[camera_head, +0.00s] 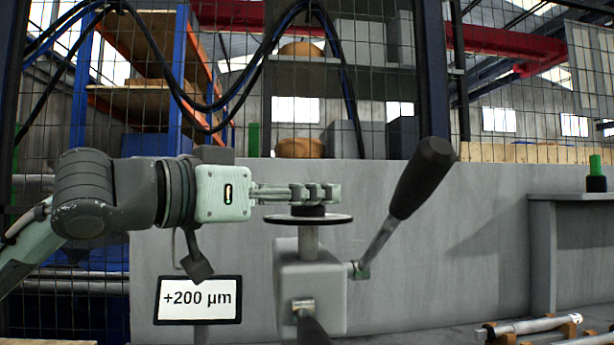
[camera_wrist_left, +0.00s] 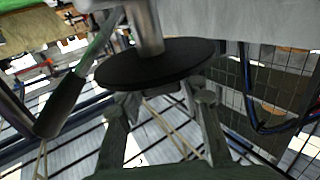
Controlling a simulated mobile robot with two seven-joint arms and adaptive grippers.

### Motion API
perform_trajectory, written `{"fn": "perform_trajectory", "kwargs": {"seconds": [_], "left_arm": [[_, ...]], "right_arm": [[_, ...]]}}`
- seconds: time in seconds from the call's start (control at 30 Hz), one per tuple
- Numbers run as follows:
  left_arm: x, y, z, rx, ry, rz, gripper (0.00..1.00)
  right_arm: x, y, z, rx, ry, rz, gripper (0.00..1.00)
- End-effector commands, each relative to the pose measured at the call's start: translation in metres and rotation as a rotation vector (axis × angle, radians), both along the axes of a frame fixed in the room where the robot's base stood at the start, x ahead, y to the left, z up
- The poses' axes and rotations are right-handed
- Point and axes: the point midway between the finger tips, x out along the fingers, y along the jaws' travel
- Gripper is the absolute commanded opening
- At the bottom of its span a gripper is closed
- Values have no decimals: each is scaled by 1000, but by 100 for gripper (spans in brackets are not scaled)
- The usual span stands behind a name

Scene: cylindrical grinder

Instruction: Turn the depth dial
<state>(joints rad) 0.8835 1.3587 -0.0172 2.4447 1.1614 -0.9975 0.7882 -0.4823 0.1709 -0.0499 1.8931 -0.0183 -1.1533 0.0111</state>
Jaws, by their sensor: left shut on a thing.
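The depth dial (camera_head: 281,219) is a flat, dark horizontal disc with a short black knob on top, mounted on a grey post above a grey housing (camera_head: 290,280). My left gripper (camera_head: 318,193) reaches in from the left, level, with its fingers at the knob just above the disc. In the left wrist view the dial (camera_wrist_left: 150,66) fills the upper middle, and the fingers of my left gripper (camera_wrist_left: 165,98) stand on either side of the small knob, shut on it. A sign (camera_head: 200,300) below my wrist reads "+200 µm". My right gripper is not in view.
A lever with a thick black handle (camera_head: 422,178) rises from the housing's right side, close to my fingertips. Another dark handle (camera_head: 312,330) points forward below. A grey wall (camera_head: 480,230) stands behind. Metal cylindrical parts (camera_head: 530,326) lie at the lower right.

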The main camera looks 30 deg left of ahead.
Motion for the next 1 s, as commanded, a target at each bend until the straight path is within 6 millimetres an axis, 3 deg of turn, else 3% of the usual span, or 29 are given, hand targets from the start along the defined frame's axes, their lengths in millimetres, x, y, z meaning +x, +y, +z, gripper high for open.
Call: {"fn": "perform_trajectory", "kwargs": {"seconds": [0.23, 0.87, 0.9, 1.0], "left_arm": [[-1, -1, 2, -3, -8, 94, 6], [0, 0, 0, -1, -1, 144, 6], [0, 0, 0, -1, -1, 144, 38], [0, 0, 0, -1, -1, 143, 50]], "right_arm": [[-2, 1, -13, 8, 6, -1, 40], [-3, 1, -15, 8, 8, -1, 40], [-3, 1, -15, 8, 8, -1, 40], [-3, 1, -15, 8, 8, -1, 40]]}}
